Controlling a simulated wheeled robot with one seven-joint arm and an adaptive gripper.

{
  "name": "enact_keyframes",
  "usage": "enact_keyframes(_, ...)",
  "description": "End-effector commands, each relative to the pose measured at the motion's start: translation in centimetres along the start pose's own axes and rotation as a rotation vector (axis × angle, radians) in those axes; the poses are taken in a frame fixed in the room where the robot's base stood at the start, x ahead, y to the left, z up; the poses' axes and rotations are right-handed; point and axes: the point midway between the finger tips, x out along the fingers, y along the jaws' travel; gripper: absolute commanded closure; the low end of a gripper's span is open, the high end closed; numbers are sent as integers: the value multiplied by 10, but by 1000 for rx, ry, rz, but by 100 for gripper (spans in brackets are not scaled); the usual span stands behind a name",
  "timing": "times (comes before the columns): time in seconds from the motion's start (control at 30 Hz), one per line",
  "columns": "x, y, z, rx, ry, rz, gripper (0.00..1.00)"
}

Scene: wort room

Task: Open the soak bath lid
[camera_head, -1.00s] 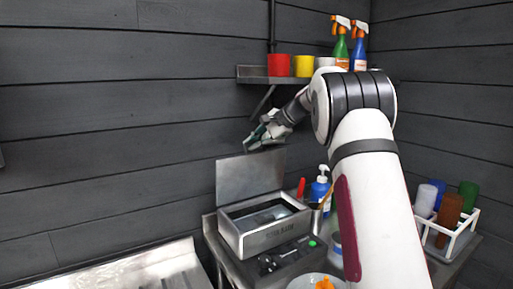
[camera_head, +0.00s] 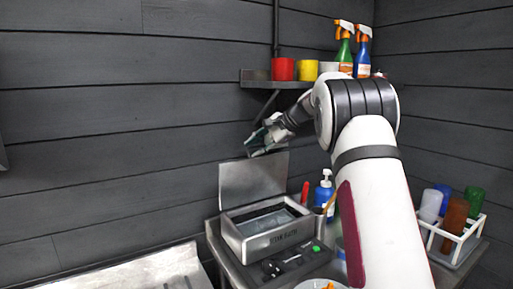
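A shelf (camera_head: 254,78) above holds red (camera_head: 283,69) and yellow cups and spray bottles (camera_head: 363,50). A blue pump bottle (camera_head: 324,192) and a red-handled item stand right of the bath. A white rack (camera_head: 462,243) with coloured cylinders is at right. A black device (camera_head: 286,263) sits in front.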

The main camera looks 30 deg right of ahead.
Motion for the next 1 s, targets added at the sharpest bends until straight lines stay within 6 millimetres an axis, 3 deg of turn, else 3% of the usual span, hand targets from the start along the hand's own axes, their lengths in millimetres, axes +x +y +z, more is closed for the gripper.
enact_keyframes(0.17, -16, 0, 0, 0, 2, -1, 71)
enact_keyframes(0.63, -103, -1, -1, 0, 2, -2, 71)
enact_keyframes(1.0, -120, 0, 0, 0, 0, 0, 71)
